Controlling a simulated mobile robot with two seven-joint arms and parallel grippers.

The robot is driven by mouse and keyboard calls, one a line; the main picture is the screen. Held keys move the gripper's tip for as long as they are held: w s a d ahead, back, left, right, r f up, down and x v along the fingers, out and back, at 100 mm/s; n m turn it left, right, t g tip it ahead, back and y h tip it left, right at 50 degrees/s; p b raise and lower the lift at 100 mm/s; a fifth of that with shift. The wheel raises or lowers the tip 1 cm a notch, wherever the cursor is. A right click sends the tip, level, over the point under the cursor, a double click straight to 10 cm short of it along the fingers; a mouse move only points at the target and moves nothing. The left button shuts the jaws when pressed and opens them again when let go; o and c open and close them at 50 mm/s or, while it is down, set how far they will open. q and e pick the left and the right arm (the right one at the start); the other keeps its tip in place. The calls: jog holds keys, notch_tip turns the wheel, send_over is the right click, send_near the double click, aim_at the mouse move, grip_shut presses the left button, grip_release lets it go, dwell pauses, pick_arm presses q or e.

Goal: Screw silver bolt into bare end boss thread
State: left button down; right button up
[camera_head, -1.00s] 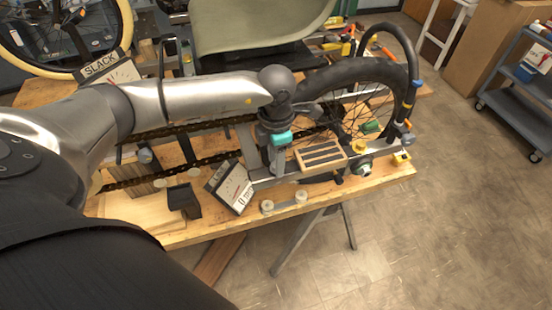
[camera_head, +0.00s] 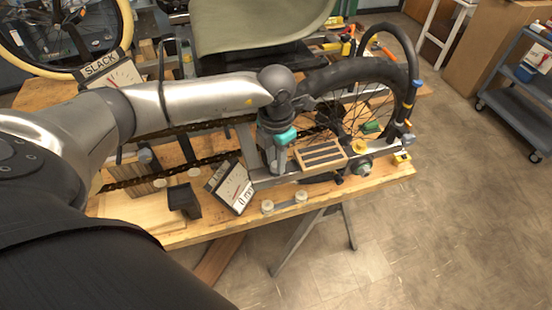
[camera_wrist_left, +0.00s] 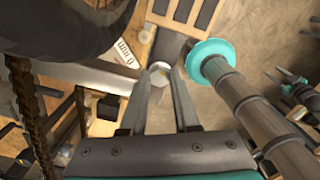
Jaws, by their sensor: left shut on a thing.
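My left gripper (camera_head: 276,168) points down at the near end of the silver trike frame (camera_head: 263,183). In the left wrist view its two fingers (camera_wrist_left: 161,76) close in on a small silver hex-headed bolt (camera_wrist_left: 160,66), and it is shut on that bolt. The bolt head lies at the fingertips. The bolt's shank and the boss thread are hidden, so I cannot tell how deep the bolt sits. In the head view the gripper hides the bolt.
A wooden block with dark strips (camera_head: 320,154) sits just right of the gripper. A white gauge card (camera_head: 232,188) stands to its left, and a SLACK card (camera_head: 103,70) farther back. The black-tyred wheel (camera_head: 350,78) rises behind. The bench's front edge (camera_head: 330,208) is close.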

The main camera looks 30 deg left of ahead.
pick_arm(q)
jog(key=m, duration=1.2)
jog(key=c, duration=0.9)
grip_release()
jog(key=shift+o, duration=0.2)
jog(key=n, duration=1.2)
